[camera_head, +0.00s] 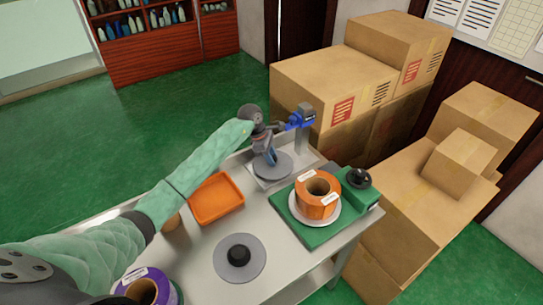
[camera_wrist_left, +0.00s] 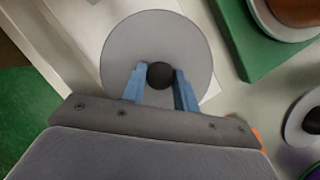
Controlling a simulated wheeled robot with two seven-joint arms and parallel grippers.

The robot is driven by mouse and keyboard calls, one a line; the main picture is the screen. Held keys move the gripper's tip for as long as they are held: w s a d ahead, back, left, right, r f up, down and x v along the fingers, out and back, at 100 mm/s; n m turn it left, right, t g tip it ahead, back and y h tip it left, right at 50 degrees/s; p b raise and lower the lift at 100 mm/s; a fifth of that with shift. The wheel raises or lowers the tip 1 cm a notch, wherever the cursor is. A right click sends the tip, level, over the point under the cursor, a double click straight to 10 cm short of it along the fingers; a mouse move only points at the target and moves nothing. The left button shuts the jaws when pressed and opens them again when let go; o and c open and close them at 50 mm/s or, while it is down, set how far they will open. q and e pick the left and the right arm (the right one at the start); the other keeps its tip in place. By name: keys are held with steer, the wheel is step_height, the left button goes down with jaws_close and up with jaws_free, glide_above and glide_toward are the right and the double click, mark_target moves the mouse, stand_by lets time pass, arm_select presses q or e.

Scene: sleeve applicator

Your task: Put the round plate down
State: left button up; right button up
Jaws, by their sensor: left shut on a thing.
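The round plate (camera_head: 275,172) is a flat grey disc with a black knob at its middle. It also shows in the left wrist view (camera_wrist_left: 125,60). My left gripper (camera_head: 270,157) points down over it and is shut on the black knob, with blue fingers on both sides of it in the left wrist view (camera_wrist_left: 160,82). The plate lies level over a pale square base (camera_head: 259,183) at the back of the table. I cannot tell whether it touches that base. My right gripper is not in view.
A second grey disc with a black knob (camera_head: 222,266) lies at the table's front. An orange tray (camera_head: 218,200) is on the left. A green stand (camera_head: 300,230) with an orange roll (camera_head: 316,207) is on the right. A post with a blue head (camera_head: 301,118) rises close behind the gripper.

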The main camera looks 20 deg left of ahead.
arm_select(q)
steer(key=shift+f, duration=0.1)
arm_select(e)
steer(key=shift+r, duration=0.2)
arm_select(q)
steer(key=o, duration=1.1)
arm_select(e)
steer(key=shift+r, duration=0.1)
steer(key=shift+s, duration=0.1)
arm_select(q)
steer(key=shift+a+r, duration=0.1)
steer(key=shift+r, duration=0.15)
steer(key=shift+a+r, duration=0.1)
steer(key=shift+r, duration=0.2)
steer(key=b+v, duration=0.4)
steer(key=v, duration=0.7)
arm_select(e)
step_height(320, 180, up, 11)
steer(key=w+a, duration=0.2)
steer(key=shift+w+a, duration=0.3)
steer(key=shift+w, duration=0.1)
